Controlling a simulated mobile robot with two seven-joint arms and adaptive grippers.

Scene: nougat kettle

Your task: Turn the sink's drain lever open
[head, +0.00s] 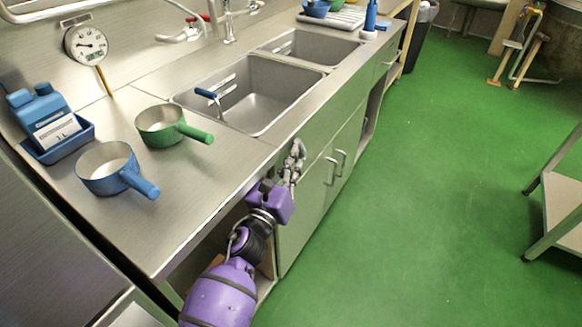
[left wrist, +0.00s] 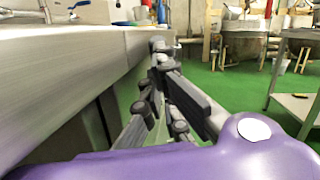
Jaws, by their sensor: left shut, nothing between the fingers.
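The steel sink has a near basin (head: 262,92) and a far basin (head: 312,47) in the head view. A lever with a blue handle (head: 206,93) stands at the left side of the near basin; I take it to be the drain lever. My left gripper (head: 297,150) is shut and empty, in front of the counter's front face, below and to the right of the near basin. The lever is apart from it. In the left wrist view the gripper fingers (left wrist: 158,50) point along the counter front. My right gripper is in neither view.
A green saucepan (head: 158,124) and a blue saucepan (head: 107,166) stand on the counter left of the sink, handles towards the front edge. A blue jug (head: 42,112) sits in a blue tray (head: 66,149). The green floor (head: 430,180) beside the counter is clear.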

